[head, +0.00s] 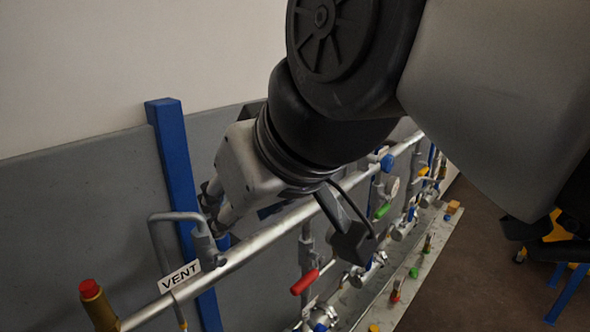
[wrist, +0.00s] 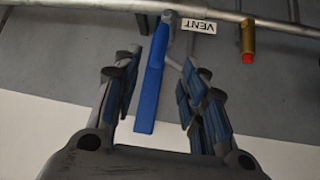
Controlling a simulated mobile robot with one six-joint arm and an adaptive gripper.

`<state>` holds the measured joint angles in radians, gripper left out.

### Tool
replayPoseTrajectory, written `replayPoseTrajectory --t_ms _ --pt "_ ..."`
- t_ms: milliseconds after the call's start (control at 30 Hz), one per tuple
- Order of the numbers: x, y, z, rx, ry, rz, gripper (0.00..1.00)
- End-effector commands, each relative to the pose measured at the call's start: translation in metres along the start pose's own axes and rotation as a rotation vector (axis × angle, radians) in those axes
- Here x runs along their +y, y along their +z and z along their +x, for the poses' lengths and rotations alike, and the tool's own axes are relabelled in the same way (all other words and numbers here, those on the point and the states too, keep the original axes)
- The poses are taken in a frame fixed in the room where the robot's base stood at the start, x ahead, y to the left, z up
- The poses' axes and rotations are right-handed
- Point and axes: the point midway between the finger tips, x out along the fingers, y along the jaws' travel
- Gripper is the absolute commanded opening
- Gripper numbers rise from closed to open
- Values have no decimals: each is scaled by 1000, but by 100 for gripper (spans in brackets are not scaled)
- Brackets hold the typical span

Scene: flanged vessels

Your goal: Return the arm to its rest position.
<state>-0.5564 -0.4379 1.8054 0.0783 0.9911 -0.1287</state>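My arm reaches down from the upper right in the head view. My gripper (head: 218,205) is near the blue post and above the pipe with the VENT label, partly hidden behind its own body. In the wrist view my gripper (wrist: 158,98) has its two fingers wide apart. The blue post (wrist: 152,85) shows in the gap between the fingers, and I cannot tell its distance from them. No object is held. The blue post also shows in the head view (head: 170,140).
A long grey pipe (head: 243,250) runs across below my gripper, with a VENT label (head: 179,276) and a red-tipped brass fitting (head: 97,303). A red-handled valve (head: 305,282) and several other valves stand to the right. A grey panel (head: 70,215) is behind.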

Motion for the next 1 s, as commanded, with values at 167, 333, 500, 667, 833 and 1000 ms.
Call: replayPoseTrajectory --t_ms 167,333,500,667,833,1000 --pt "30 60 26 -59 66 78 39" --pt "73 176 64 -167 180 236 39" --pt "97 294 92 -271 281 398 39" --pt "102 371 108 -338 342 509 39" --pt "102 403 113 -367 366 559 39" --pt "101 404 112 -370 368 563 39"
